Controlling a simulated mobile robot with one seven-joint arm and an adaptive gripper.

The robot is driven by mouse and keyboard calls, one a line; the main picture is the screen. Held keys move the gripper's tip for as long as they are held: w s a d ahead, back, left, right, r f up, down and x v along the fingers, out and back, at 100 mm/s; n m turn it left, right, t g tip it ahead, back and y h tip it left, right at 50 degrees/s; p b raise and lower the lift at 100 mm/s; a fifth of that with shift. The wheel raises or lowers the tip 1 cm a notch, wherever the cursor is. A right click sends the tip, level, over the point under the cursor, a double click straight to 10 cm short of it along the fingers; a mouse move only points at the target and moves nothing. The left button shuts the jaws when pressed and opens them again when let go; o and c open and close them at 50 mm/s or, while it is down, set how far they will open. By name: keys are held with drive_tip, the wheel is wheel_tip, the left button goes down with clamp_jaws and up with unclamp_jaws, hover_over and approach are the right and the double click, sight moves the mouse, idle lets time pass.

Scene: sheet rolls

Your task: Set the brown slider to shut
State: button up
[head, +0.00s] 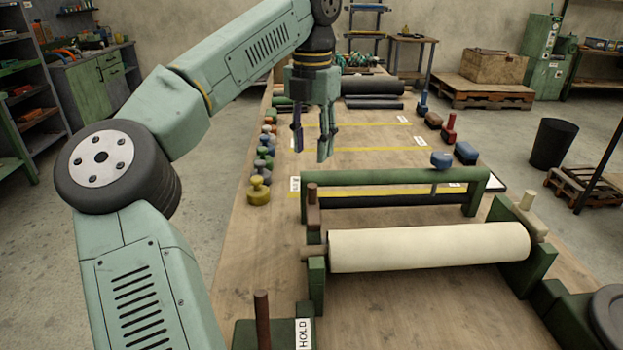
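A brown upright piece with a peg top (313,210) stands at the left end of the green roll stand (316,285). A second brown upright peg (262,320) rises from a green block labelled HOLD at the bottom. I cannot tell which of the two is the brown slider, nor whether it is shut. My gripper (311,150) points down above the table, beyond the green crossbar and apart from both brown pieces. Its two fingers are spread with nothing between them.
A cream roll (430,247) lies across the stand, with a tan block and peg (527,212) at its right end. A green crossbar (400,178) spans behind it. Several coloured knobbed weights (258,190) line the left table edge. The yellow-striped middle is mostly clear.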

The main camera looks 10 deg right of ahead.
sight(312, 182)
drive_tip(key=f+p, duration=0.1)
drive_tip(key=f, duration=0.8)
drive_tip(key=shift+s+f+p, duration=0.2)
drive_tip(key=shift+f+p, duration=0.15)
drive_tip(key=shift+f, duration=0.05)
drive_tip(key=shift+c, duration=0.4)
clamp_jaws()
